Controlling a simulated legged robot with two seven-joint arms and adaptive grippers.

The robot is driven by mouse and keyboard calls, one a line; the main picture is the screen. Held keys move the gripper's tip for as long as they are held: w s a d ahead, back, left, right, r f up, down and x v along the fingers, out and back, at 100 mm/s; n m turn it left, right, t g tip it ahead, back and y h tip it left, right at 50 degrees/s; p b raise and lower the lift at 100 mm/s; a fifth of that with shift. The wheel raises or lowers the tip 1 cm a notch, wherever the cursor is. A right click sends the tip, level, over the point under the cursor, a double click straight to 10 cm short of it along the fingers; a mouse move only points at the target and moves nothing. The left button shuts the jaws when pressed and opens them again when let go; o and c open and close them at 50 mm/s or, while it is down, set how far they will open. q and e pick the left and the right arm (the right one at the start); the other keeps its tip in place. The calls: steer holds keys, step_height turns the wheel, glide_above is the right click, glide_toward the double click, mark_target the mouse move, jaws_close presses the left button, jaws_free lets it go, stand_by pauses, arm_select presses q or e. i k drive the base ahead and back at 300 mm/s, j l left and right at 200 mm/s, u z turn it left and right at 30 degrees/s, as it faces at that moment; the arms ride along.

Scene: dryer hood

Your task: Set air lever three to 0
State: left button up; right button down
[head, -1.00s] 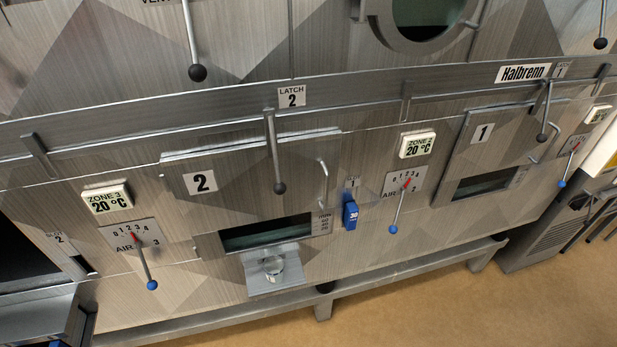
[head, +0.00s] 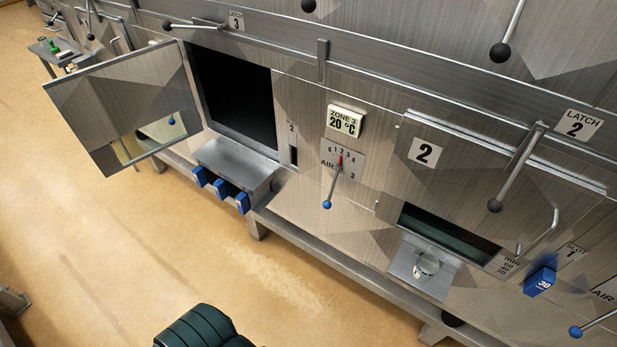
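The air lever three (head: 334,186) is a thin metal rod on a small plate (head: 355,166) marked AIR 3, below the lit Zone 3 display (head: 345,122) reading 20 °C. The lever hangs down and slightly left, ending in a blue knob (head: 327,204). Its red pointer (head: 341,160) points up at about 2 on the 0 to 4 scale; 0 is at the scale's left end. Neither of my grippers is in view, and nothing touches the lever.
An open door (head: 118,98) swings out at left, beside a dark opening (head: 233,95). Blue blocks (head: 221,189) sit at the shelf (head: 232,158) below. Door 2 (head: 455,165) is at right. A dark green ribbed object (head: 205,328) is at bottom. The floor (head: 110,245) at left is mostly clear.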

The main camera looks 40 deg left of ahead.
mark_target(326, 204)
steer(key=u, duration=1.05)
